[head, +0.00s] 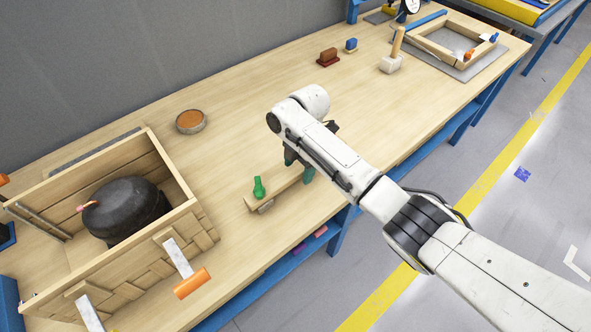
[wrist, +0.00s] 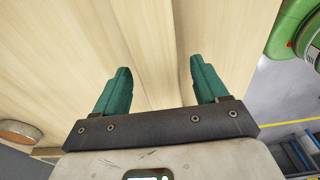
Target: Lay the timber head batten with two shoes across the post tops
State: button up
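The timber batten (head: 275,193) lies low over the bench in the middle of the head view. A green upright piece (head: 258,188) stands on its left part, and a small grey piece (head: 266,207), perhaps a shoe, shows at its near side. A second shoe is not visible. My gripper (head: 299,167) points down at the right part of the batten, with its green fingers apart. In the wrist view my gripper (wrist: 161,88) has its fingers well apart, with a pale wood strip between them. My arm hides the batten's right end. I cannot make out the post tops.
An open wooden crate (head: 195,218) at left holds a black rounded compressor (head: 125,208). A round tin (head: 190,121) stands behind the batten. A mallet (head: 393,55), a brown block (head: 328,57) and a wooden frame (head: 428,47) are farther right. Bare bench lies between.

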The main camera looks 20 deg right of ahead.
aim_at(299, 167)
jog(key=c, duration=0.8)
jog(key=shift+r+p, duration=3.55)
jog(key=shift+r, duration=0.55)
